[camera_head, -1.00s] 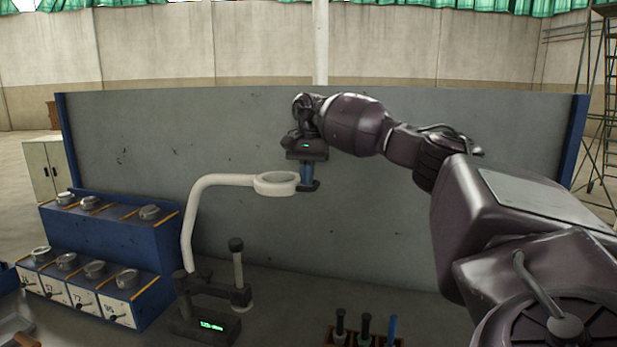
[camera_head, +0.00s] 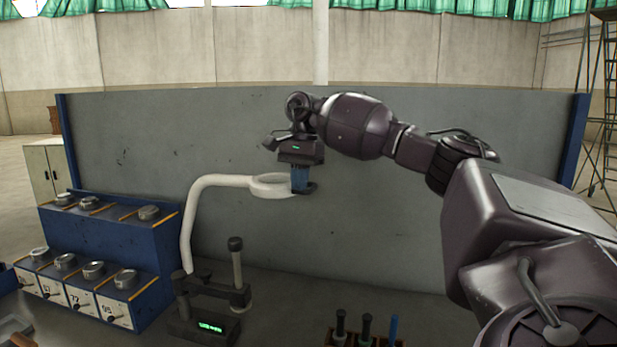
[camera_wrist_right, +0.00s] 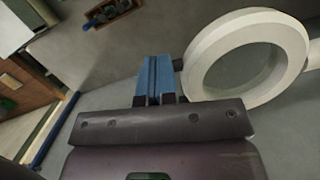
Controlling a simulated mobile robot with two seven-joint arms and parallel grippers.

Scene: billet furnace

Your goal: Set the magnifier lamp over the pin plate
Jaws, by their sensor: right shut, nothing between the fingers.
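The magnifier lamp has a white bent arm and a white ring head (camera_head: 272,186), with a dark tab at the ring's right side. The ring also shows large at the right of the right wrist view (camera_wrist_right: 246,57). My right gripper (camera_head: 301,187) is at the tab, right beside the ring. Its blue fingers (camera_wrist_right: 155,78) are shut together with nothing between them, left of the ring and close to the tab's dark end. I cannot tell whether they touch it. I cannot make out the pin plate with certainty. My left gripper is not in view.
A dark stand with a green readout (camera_head: 205,327) and a short post stands below the lamp. A blue stepped rack (camera_head: 135,245) with several round metal pieces is at the left. A holder with upright handles (camera_head: 365,330) is at the front. A grey panel (camera_head: 400,215) stands behind.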

